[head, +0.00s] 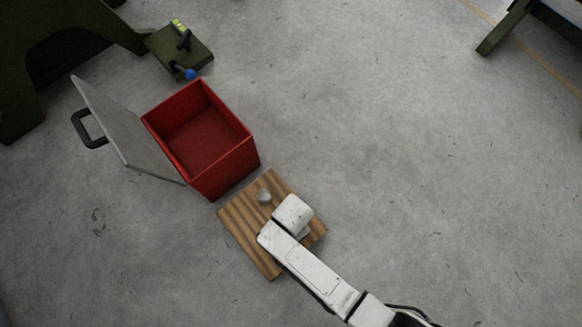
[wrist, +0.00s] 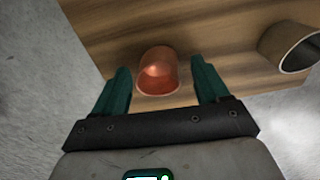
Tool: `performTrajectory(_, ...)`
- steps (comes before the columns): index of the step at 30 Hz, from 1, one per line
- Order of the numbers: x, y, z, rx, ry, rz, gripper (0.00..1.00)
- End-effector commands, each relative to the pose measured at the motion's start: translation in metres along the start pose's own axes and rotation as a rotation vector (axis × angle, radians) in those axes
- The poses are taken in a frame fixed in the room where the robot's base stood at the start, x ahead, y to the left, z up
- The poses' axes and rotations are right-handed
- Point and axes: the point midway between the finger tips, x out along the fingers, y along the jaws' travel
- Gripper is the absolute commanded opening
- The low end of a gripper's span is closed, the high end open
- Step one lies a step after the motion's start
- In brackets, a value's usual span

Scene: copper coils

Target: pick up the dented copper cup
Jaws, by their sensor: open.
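The copper cup (wrist: 157,72) is shiny orange and lies on a wooden board, its open mouth toward me; I cannot make out a dent. My gripper (wrist: 160,78) is open, with a green finger on each side of the cup in the wrist view. Neither finger visibly touches it, and I cannot tell whether the fingertips are down at its level. In the head view the end of my arm is over the board and the copper cup is hidden.
A duller cup with a dark inside (wrist: 290,46) lies right of the gripper. In the head view a small pale object (head: 264,194) sits on the wooden board (head: 242,222). An open red box (head: 231,166) with a grey lid (head: 125,130) stands beyond. The floor rightward is clear.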

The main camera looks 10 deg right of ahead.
Motion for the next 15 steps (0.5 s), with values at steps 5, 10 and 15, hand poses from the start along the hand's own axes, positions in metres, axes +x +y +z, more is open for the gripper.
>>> performTrajectory(5,-0.0011,-0.0004,0.0000,0.000,0.000,-0.001,0.74)
performTrajectory(10,-0.0012,-0.0004,-0.0001,0.000,0.000,-0.001,0.59)
performTrajectory(15,-0.0012,-0.0004,-0.0001,0.000,0.000,-0.001,0.43)
